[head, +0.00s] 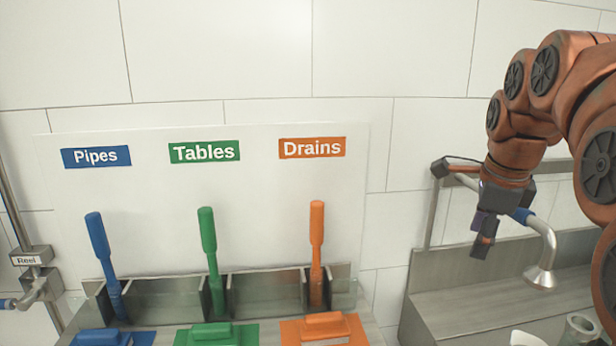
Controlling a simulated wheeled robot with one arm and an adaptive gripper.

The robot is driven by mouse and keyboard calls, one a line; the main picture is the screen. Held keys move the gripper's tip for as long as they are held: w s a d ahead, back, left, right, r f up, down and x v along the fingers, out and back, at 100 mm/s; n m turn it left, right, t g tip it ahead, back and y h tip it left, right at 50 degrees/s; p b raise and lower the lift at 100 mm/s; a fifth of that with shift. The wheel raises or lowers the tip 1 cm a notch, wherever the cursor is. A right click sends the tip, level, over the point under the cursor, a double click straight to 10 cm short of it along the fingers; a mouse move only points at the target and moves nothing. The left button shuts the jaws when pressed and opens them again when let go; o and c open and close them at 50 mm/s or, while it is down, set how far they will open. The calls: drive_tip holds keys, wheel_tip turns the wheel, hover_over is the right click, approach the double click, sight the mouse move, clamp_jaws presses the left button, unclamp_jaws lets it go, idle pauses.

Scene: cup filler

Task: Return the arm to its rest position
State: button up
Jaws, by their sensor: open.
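My gripper (485,235) hangs at the end of my orange arm on the right of the head view. It points down, with its jaws open and nothing seen between them. It is in front of the wall, above the steel counter or sink on the right. A blue-handled spray head (541,272) on a curved metal pipe is just right of the gripper; I cannot tell if they touch. My arm bends over from the right edge, and part of it is out of view.
A white board holds Pipes, Tables and Drains labels. Blue (101,255), green (209,245) and orange (317,250) handles stand in a steel rack (262,292) below. A steel basin edge (510,260) is at right, with a metal cup (582,328). A reel fitting (32,256) is at left.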

drive_tip(key=s+a+f+n+g, duration=0.1)
drive_tip(key=s+a+f+n, duration=0.2)
drive_tip(key=s+f+n, duration=0.4)
drive_tip(key=s+a+f+n+g, duration=0.2)
drive_tip(key=s+a+f+n, duration=0.2)
drive_tip(key=s+f+n, duration=0.4)
drive_tip(key=s+a+f+n+g, duration=0.1)
drive_tip(key=s+a+f+n, duration=0.3)
drive_tip(key=s+f+n, duration=0.4)
drive_tip(key=s, duration=0.5)
drive_tip(key=shift+f+g, duration=0.2)
drive_tip(key=shift+g, duration=0.1)
